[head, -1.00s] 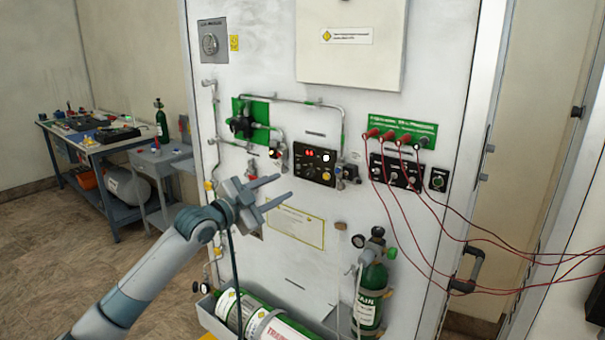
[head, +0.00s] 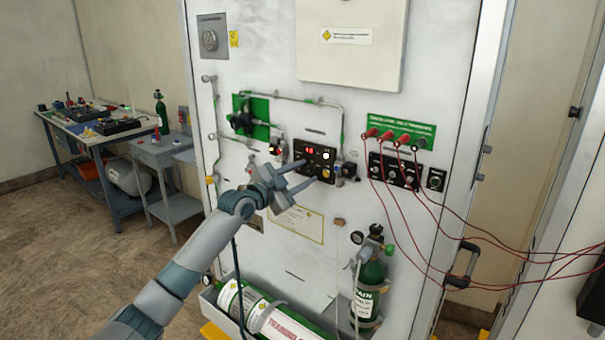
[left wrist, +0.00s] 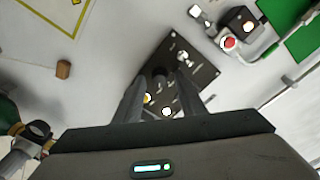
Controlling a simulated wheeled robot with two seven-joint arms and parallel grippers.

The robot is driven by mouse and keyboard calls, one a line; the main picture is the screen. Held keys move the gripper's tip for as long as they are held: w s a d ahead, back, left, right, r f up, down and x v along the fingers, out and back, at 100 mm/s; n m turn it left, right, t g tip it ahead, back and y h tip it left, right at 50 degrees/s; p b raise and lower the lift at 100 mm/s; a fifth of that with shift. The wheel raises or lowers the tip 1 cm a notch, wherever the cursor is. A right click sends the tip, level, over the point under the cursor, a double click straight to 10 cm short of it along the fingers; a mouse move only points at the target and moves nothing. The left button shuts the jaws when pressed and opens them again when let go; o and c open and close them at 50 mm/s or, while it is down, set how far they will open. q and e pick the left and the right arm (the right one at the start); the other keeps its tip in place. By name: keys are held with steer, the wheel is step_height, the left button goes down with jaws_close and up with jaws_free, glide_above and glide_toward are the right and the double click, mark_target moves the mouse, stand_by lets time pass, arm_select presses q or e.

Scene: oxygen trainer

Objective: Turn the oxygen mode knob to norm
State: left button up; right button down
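The black oxygen control panel (head: 328,156) with a red lit display is on the white wall board. It also shows in the left wrist view (left wrist: 198,75), tilted, with small knobs and white labels. My left gripper (head: 308,174) is open with its fingers pointing at the panel's lower left part. In the left wrist view the two fingers (left wrist: 158,88) stand apart, with a dark round knob (left wrist: 160,74) showing between them. I cannot tell whether they touch it, and its marking is not readable. The fingers hide part of the panel. My right gripper is not in view.
Pipes and a valve on a green plate (head: 262,131) are left of the panel. Red cables (head: 430,205) hang from a socket block at right. A green upright cylinder (head: 370,290) and a lying cylinder (head: 255,312) are below. A workbench (head: 75,135) stands far left.

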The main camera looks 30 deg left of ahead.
arm_select(q)
steer(key=c, duration=0.9)
jaws_close()
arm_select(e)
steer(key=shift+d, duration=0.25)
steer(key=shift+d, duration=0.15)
